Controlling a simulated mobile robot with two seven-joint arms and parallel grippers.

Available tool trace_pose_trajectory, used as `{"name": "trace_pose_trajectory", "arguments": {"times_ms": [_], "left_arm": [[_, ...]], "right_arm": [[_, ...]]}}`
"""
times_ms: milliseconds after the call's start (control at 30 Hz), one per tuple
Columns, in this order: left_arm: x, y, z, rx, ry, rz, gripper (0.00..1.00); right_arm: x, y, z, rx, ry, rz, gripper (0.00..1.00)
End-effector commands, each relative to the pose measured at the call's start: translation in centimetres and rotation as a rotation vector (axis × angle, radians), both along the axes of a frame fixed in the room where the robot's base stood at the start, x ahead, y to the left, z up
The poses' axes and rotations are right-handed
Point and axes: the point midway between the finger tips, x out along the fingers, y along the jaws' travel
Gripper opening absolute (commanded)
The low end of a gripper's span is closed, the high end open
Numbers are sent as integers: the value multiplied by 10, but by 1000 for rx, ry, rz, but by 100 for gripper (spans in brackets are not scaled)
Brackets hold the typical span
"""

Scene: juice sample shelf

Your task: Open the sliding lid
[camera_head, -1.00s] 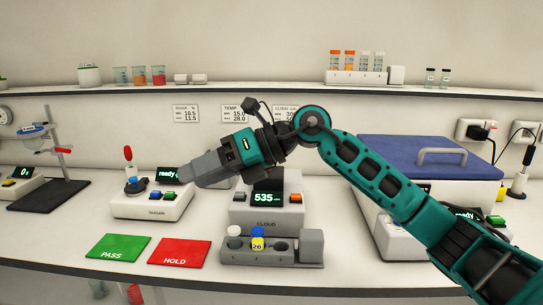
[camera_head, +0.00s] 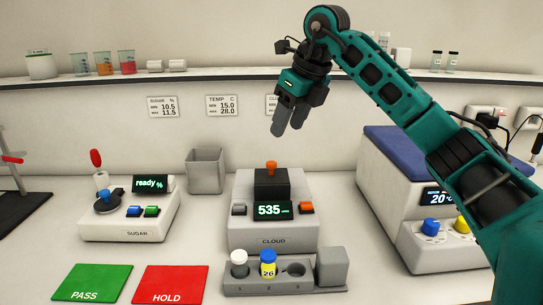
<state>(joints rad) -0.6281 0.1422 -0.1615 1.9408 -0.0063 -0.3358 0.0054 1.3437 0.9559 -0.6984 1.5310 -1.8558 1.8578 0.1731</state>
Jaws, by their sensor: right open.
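A blue lid (camera_head: 381,138) lies on top of the large white box-shaped device (camera_head: 374,185) at the right. My right arm crosses in front of it, and the lid's grey handle, seen earlier, is hidden now. My right gripper (camera_head: 287,128) is open and empty, fingers pointing down, well to the left of the lid. It hangs in the air above and behind the cloud device (camera_head: 272,224). That device carries a black cover (camera_head: 271,184) with an orange knob (camera_head: 271,165). My left gripper is not in view.
A sugar device (camera_head: 137,222) and a grey bin (camera_head: 206,172) stand left of the cloud device. In front are a vial rack (camera_head: 250,290), a green pass mat (camera_head: 92,282) and a red hold mat (camera_head: 170,285). A shelf (camera_head: 215,75) with beakers runs along the back.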

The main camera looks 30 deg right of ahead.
Motion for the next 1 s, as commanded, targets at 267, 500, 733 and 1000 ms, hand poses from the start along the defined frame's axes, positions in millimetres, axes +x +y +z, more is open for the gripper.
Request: {"name": "trace_pose_trajectory", "arguments": {"times_ms": [267,500,733,1000], "left_arm": [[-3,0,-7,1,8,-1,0],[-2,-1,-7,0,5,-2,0],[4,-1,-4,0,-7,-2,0],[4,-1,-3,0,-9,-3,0]], "right_arm": [[22,6,-58,1,4,2,52],[35,9,-87,1,2,2,52],[38,10,-95,1,-1,3,52],[38,10,-94,1,-1,3,45]]}}
